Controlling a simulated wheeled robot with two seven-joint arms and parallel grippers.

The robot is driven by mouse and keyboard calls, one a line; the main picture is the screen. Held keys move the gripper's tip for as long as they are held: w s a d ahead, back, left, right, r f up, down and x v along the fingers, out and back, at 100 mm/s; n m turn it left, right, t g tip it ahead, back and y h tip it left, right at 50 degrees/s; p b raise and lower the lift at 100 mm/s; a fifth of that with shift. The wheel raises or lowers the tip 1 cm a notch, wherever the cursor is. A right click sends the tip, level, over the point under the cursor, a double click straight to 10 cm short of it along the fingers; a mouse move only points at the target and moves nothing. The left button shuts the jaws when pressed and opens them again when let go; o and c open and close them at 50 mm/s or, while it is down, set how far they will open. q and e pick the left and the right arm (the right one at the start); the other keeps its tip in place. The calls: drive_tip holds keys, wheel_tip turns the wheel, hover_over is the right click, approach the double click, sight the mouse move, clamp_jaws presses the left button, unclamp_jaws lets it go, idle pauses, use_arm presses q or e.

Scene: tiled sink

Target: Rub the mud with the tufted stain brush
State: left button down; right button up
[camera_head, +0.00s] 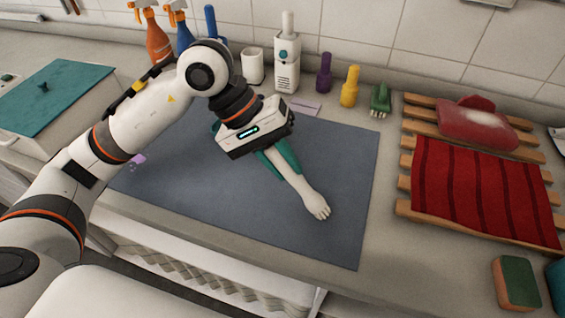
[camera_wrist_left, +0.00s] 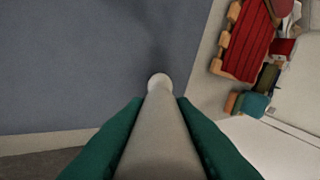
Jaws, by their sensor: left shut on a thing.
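My left gripper (camera_head: 278,162) has green fingers and is shut on a long pale brush, which I take for the tufted stain brush (camera_head: 300,188). The brush slants toward the lower right over the blue-grey mat (camera_head: 340,150); its lumpy, tuft-like end is at the mat's right part. I cannot tell whether that end touches the mat. In the left wrist view the brush (camera_wrist_left: 160,130) runs between both fingers to a round white end. I make out no clear mud; a faint dark area on the mat in that view may be shadow. My right gripper is not in view.
Spray bottles (camera_head: 158,38), a white device (camera_head: 287,65), a purple bottle (camera_head: 324,75), a yellow bottle (camera_head: 350,88) and a green brush (camera_head: 380,98) line the back. A wooden rack (camera_head: 405,160) with a red cloth (camera_head: 480,190) and a sponge (camera_head: 515,283) are at right.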

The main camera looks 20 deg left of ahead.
use_arm(q)
wheel_tip(320, 180, up, 3)
drive_tip(key=shift+r+p, duration=0.15)
drive_tip(key=shift+p, duration=0.55)
drive_tip(key=shift+a+r, duration=0.2)
drive_tip(key=shift+r, duration=0.55)
drive_tip(key=shift+d+r+p, duration=0.15)
drive_tip(key=shift+r+p, duration=0.45)
drive_tip(key=shift+r, duration=0.15)
drive_tip(key=shift+r+p, duration=0.3)
drive_tip(key=shift+r, duration=0.55)
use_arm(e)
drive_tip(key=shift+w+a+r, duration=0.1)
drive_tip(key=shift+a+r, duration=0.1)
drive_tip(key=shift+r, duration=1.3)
